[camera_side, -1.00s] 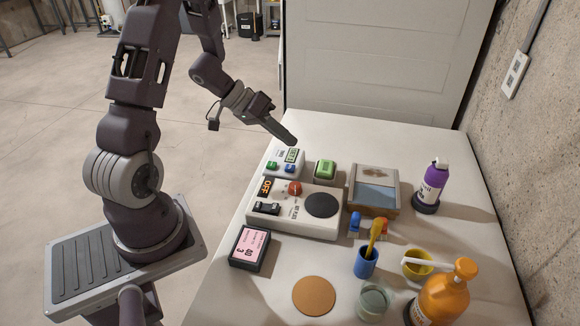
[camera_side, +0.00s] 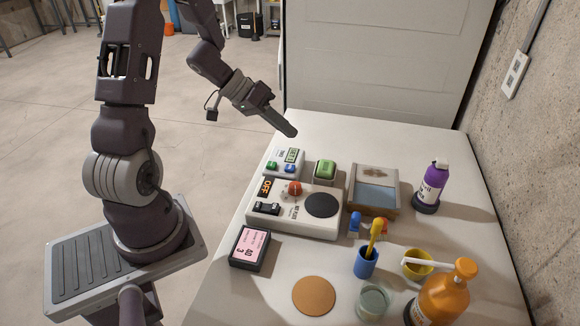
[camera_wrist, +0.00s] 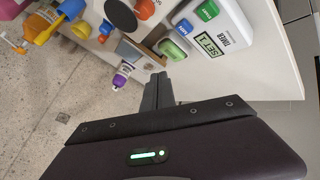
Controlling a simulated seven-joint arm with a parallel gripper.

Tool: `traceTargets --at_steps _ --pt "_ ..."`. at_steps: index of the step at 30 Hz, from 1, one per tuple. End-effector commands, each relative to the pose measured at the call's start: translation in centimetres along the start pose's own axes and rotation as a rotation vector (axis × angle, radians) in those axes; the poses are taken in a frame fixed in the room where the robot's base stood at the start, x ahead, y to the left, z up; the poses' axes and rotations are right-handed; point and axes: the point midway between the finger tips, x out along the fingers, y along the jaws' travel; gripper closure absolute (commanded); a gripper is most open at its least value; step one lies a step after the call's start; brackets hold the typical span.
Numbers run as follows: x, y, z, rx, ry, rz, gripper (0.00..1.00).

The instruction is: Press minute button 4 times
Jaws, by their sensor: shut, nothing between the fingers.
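The white timer (camera_side: 285,161) stands at the far left of the table, with a small display and two buttons. Its green button (camera_side: 272,166) is on the left and its blue button (camera_side: 289,168) on the right; the lettering on them is too small to read for sure. In the wrist view the timer (camera_wrist: 233,48) is at top right, with its blue button (camera_wrist: 184,27) and green button (camera_wrist: 208,10). My gripper (camera_side: 291,131) is shut and empty, above and beyond the timer, touching nothing. Its fingers show in the wrist view (camera_wrist: 158,88).
A hot plate (camera_side: 290,222) with a red knob stands in front of the timer. A green block-like item (camera_side: 325,169) and a wooden box (camera_side: 391,206) are to the right. Bottles, cups and a pink-screened device (camera_side: 262,237) stand nearer. The table's far part is clear.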

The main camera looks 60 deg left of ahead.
Motion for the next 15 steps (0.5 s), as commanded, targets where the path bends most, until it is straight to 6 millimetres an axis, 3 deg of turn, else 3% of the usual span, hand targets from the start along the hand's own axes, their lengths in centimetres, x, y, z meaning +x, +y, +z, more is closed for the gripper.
traceTargets --at_steps 15 --pt "4.8 -3.4 3.5 -0.002 -0.001 0.002 1.00"
